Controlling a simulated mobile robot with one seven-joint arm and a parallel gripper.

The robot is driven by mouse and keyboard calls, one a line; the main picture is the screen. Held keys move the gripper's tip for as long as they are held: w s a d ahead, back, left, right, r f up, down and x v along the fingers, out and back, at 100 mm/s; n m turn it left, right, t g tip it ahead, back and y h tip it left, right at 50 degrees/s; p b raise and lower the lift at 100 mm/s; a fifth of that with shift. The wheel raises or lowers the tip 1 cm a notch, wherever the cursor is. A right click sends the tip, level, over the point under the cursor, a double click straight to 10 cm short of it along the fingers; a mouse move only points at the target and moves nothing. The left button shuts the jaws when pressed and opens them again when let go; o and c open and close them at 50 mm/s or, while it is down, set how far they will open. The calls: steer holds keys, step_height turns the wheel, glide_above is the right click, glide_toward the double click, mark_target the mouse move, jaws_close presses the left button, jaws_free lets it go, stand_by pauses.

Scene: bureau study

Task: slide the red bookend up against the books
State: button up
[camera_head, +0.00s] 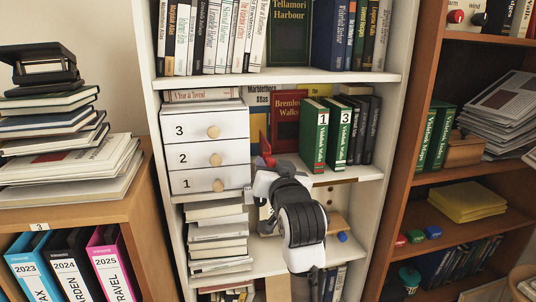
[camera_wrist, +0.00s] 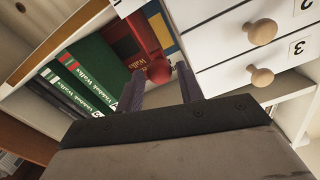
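The red bookend (camera_head: 264,142) stands on the middle shelf between the drawer box and the books, its lower part hidden by my gripper. A round red knob, apparently part of it, shows in the wrist view (camera_wrist: 158,71). My gripper (camera_head: 264,168) is at the shelf front by the bookend. In the wrist view its dark fingers (camera_wrist: 160,70) are apart on either side of the knob, with gaps visible. The green books numbered 1 (camera_head: 314,135) and 3 (camera_head: 339,134) stand upright to the right, with dark books (camera_head: 366,130) beside them. A gap separates bookend and books.
The white drawer box (camera_head: 208,147) with wooden knobs stands close on the left. A red "Walks" book (camera_head: 288,108) faces out at the back. The shelf above (camera_head: 280,78) limits height. Stacked books (camera_head: 217,238) fill the shelf below left.

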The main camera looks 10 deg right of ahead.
steer(key=shift+w+p, duration=0.45)
steer(key=shift+w, duration=1.8)
jaws_close()
